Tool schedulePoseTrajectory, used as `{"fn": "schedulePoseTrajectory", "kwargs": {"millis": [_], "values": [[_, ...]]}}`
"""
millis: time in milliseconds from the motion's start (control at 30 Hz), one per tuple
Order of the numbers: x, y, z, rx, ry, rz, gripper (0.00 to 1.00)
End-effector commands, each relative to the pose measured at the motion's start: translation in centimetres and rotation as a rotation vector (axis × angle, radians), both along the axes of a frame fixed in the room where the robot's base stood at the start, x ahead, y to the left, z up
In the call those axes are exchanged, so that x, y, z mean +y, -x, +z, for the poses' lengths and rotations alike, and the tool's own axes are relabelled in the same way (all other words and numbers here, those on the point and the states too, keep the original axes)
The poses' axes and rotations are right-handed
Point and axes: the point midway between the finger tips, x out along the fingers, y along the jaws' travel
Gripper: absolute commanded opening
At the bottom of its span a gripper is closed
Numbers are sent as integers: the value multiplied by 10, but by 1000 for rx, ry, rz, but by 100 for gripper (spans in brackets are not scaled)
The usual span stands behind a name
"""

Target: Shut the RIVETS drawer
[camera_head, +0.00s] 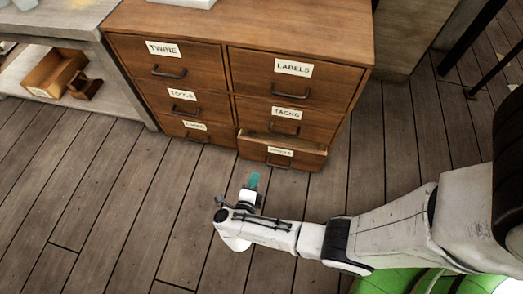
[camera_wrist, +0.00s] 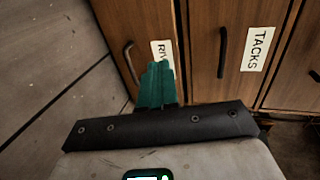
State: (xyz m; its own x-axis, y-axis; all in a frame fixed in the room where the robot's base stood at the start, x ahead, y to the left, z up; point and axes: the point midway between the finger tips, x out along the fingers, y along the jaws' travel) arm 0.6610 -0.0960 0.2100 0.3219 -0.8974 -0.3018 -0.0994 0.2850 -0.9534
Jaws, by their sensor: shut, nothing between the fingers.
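The RIVETS drawer (camera_head: 281,153) is the bottom right drawer of a wooden cabinet (camera_head: 321,30) in the head view. It stands partly open, its front out from the cabinet face. The wrist view shows its front (camera_wrist: 118,28), its dark handle (camera_wrist: 131,62) and part of its label. My gripper (camera_head: 254,181) has teal fingers and is shut and empty. It is in front of the drawer, low over the floor. In the wrist view the fingers (camera_wrist: 156,80) overlap the lower part of the label; I cannot tell whether they touch it.
The TACKS drawer (camera_head: 271,114), above, looks shut, as do LABELS (camera_head: 293,82), TWINE (camera_head: 167,65) and TOOLS (camera_head: 172,99). A grey bench (camera_head: 105,75) with a lower shelf stands at left. Plank floor (camera_head: 130,200) in front of the cabinet is clear.

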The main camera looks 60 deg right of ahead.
Motion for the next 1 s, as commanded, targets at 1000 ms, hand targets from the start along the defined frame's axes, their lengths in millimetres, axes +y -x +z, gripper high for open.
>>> {"fn": "schedulePoseTrajectory", "kwargs": {"millis": [1000], "values": [[-121, -45, -27, 2, 3, 5, 0]]}}
